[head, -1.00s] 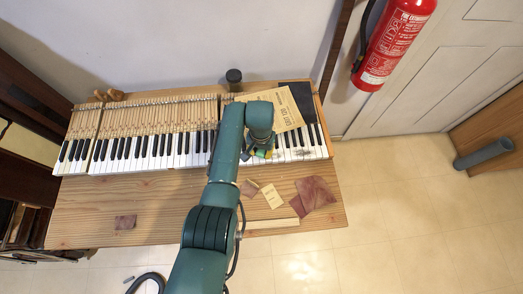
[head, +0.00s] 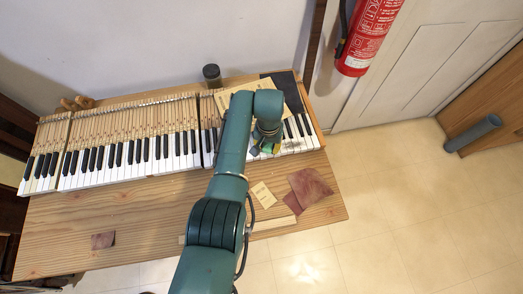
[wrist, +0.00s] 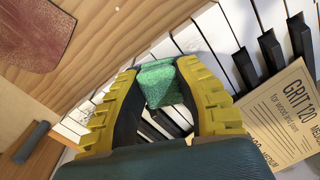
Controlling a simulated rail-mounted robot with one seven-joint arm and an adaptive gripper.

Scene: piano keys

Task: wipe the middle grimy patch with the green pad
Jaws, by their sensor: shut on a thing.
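My gripper (wrist: 155,95) has yellow ridged fingers and is shut on the green pad (wrist: 160,84), a speckled block between the fingertips. In the wrist view the pad is over the white and black piano keys (wrist: 216,30); I cannot tell whether it touches them. In the head view my gripper (head: 262,148) is over the right part of the keyboard (head: 120,160), near the front ends of the keys. My arm hides part of the keys there. The middle grimy patch cannot be made out clearly and may be hidden by the arm or gripper.
A sandpaper packet marked GRIT 120 (wrist: 285,112) lies on the keys beside my gripper. Reddish-brown sheets (head: 309,186) and a small pale card (head: 263,195) lie on the wooden bench (head: 140,215). A dark jar (head: 212,76) stands behind the keys. A fire extinguisher (head: 367,35) hangs at right.

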